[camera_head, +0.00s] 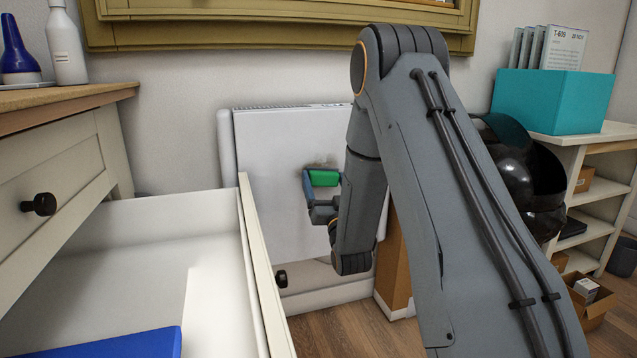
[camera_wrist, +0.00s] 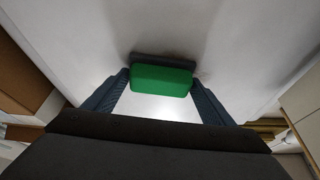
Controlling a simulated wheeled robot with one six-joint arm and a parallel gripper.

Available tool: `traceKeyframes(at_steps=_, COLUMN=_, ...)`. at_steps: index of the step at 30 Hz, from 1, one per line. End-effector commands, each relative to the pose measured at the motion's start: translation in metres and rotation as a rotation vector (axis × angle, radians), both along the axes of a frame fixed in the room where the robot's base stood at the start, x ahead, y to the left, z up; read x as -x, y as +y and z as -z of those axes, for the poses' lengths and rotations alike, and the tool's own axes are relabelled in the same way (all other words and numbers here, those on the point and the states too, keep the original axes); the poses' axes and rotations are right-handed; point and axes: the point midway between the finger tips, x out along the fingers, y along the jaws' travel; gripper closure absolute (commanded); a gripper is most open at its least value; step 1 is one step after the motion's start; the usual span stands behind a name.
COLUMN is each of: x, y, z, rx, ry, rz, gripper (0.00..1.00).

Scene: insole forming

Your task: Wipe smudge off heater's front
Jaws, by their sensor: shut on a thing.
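The heater (camera_head: 275,150) is a white upright panel on the wall, partly hidden by my arm in the head view; its front (camera_wrist: 75,45) fills much of the wrist view. My gripper (camera_head: 322,190) is in front of it, shut on a green block (camera_head: 324,178) with a dark pad. In the wrist view the block (camera_wrist: 161,80) sits between both fingertips, its dark pad (camera_wrist: 163,60) facing the heater, at or very near the surface. A faint brownish-grey smudge (camera_head: 322,164) shows just above the block; its lower extent is hidden.
An open white drawer (camera_head: 252,250) with a blue item (camera_head: 125,345) inside juts out left of my gripper. A brown box (camera_head: 393,262) stands right of the heater. Shelves (camera_head: 590,220), a teal bin (camera_head: 552,100) and a shiny black object (camera_head: 520,165) are farther right.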

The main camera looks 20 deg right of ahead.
Motion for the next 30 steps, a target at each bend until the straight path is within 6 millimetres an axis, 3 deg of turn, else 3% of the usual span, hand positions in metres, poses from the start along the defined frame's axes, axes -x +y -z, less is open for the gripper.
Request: traceKeyframes(at_steps=30, x=-0.002, y=-0.061, z=-0.002, rx=0.0, ry=-0.001, rz=0.006, gripper=0.47)
